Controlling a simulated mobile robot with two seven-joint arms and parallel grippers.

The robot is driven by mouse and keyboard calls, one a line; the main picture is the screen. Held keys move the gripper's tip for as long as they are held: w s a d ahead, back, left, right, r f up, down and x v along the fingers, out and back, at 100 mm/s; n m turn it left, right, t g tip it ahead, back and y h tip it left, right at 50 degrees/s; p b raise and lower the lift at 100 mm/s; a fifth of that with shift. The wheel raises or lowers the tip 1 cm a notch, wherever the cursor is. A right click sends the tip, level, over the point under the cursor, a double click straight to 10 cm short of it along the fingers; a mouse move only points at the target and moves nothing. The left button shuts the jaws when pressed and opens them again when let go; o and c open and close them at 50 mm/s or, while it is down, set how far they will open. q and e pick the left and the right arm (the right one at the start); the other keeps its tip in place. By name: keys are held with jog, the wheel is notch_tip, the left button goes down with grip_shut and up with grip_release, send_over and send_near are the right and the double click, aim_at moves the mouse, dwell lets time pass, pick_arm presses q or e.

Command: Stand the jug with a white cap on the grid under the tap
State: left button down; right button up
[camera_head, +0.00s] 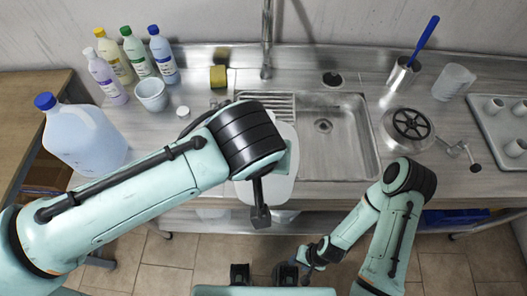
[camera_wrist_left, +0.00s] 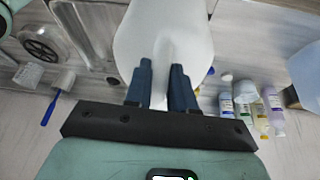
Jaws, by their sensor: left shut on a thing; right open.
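A whitish jug (camera_head: 283,187) is largely hidden under my left arm in the head view, over the counter's front edge left of the sink. It fills the top middle of the left wrist view (camera_wrist_left: 165,30). My left gripper (camera_wrist_left: 162,72) is shut on it, apparently at its handle. Its cap is hidden. The ribbed grid (camera_head: 268,103) lies behind the jug, left of the sink basin, partly covered by jug and arm. The tap (camera_head: 266,45) rises at its back. My right gripper (camera_head: 304,257) is open and empty in front of the counter.
A blue-capped jug (camera_head: 85,138) stands at the left. Several bottles (camera_head: 135,55), a cup (camera_head: 152,94), a small white disc (camera_head: 183,112) and a sponge (camera_head: 218,76) are left of the grid. The sink basin (camera_head: 340,145) is empty.

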pick_arm(q)
jog(key=w+f+p, duration=0.1)
jog(key=w+p, duration=0.1)
jog(key=w, duration=0.6)
jog(key=w+f+p, duration=0.2)
jog(key=w, duration=0.6)
jog(key=shift+w+f, duration=0.3)
jog(key=shift+w, duration=0.1)
pick_arm(e)
jog(key=w+r, duration=0.4)
jog(key=r, duration=0.1)
jog(key=shift+w+r+t, duration=0.15)
jog(key=shift+r+t, duration=0.1)
jog(key=shift+t, duration=0.05)
pick_arm(q)
jog(key=shift+f+b, duration=0.3)
jog(key=shift+f, duration=0.3)
pick_arm(e)
jog(key=shift+s+f, duration=0.5)
pick_arm(q)
jog(key=c, duration=0.9)
grip_release()
jog(key=shift+r, duration=0.1)
jog(key=v, duration=1.3)
jog(key=shift+s+d+r+p, duration=0.1)
jog(key=shift+p, duration=0.3)
pick_arm(e)
jog(key=shift+w+r, duration=0.55)
